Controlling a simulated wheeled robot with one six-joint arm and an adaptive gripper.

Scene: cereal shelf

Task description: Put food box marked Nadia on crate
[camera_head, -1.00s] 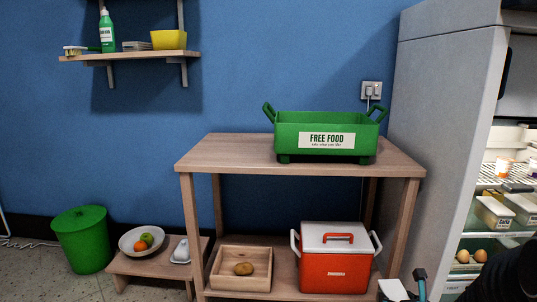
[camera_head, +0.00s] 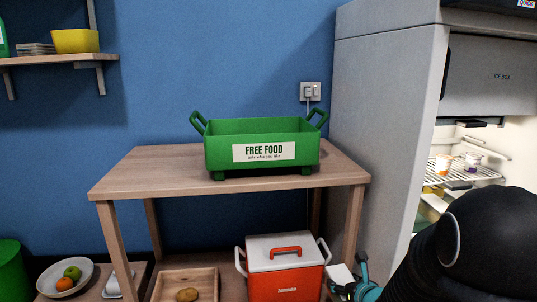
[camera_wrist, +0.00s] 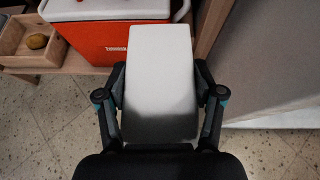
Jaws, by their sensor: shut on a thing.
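My gripper (camera_wrist: 160,98) is shut on a plain white box (camera_wrist: 160,75), with one finger on each side of it. No name shows on the face turned to the wrist camera. In the head view the white box (camera_head: 341,274) and my gripper (camera_head: 352,288) are low, right of the orange cooler and below the table top. The green crate (camera_head: 222,152), labelled FREE FOOD, stands upright on the wooden table with its handles up. The inside of the crate is mostly hidden, and I see nothing sticking out of it.
The wooden table top (camera_head: 130,178) is clear around the crate. Below are an orange cooler (camera_head: 288,289) with a white lid and a wooden tray (camera_head: 207,276) with a potato. An open fridge (camera_head: 385,110) stands close on the right. A fruit plate (camera_head: 51,287) is lower left.

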